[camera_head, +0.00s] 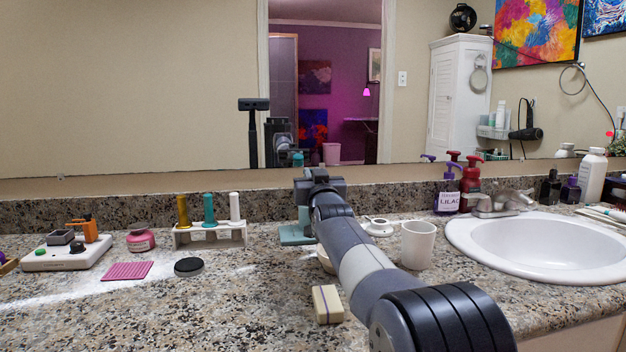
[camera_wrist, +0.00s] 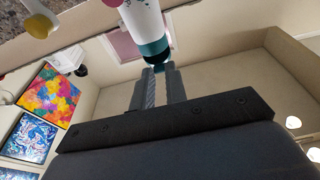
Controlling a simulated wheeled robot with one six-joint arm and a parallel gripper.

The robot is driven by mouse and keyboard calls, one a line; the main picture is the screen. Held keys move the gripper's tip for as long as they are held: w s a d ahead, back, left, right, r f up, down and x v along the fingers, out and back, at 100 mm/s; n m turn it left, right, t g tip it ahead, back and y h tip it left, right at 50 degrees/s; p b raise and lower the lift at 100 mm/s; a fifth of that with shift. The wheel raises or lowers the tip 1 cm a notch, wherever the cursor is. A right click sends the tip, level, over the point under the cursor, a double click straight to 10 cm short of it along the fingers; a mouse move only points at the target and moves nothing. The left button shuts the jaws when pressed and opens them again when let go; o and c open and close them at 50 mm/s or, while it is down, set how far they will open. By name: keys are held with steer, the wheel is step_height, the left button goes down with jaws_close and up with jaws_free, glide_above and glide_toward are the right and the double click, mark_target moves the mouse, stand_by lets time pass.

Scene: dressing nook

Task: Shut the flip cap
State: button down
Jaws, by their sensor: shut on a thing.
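In the wrist view a white bottle (camera_wrist: 144,20) with small coloured marks and a teal top (camera_wrist: 155,48) comes in from the upper edge. A dark part shows at the end of the teal top, between my fingertips. My gripper (camera_wrist: 160,72) is shut on this end, which seems to be the flip cap; how far the cap is folded cannot be told. In the head view my gripper (camera_head: 318,176) is over the counter's back. A teal holder (camera_head: 293,237) stands below it, partly behind my arm, which hides the bottle.
A white cup (camera_head: 418,246) and a small white dish (camera_head: 378,227) stand right of my arm. A cream block (camera_head: 327,304) lies near its left side. A white rack (camera_head: 210,236) holds coloured tubes.

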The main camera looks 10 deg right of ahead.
steer(key=shift+f+t, duration=0.35)
steer(key=shift+t, duration=0.15)
steer(key=c, duration=1.4)
jaws_free()
steer(key=shift+s+r, duration=0.1)
step_height(320, 180, up, 10)
steer(key=p, duration=0.5)
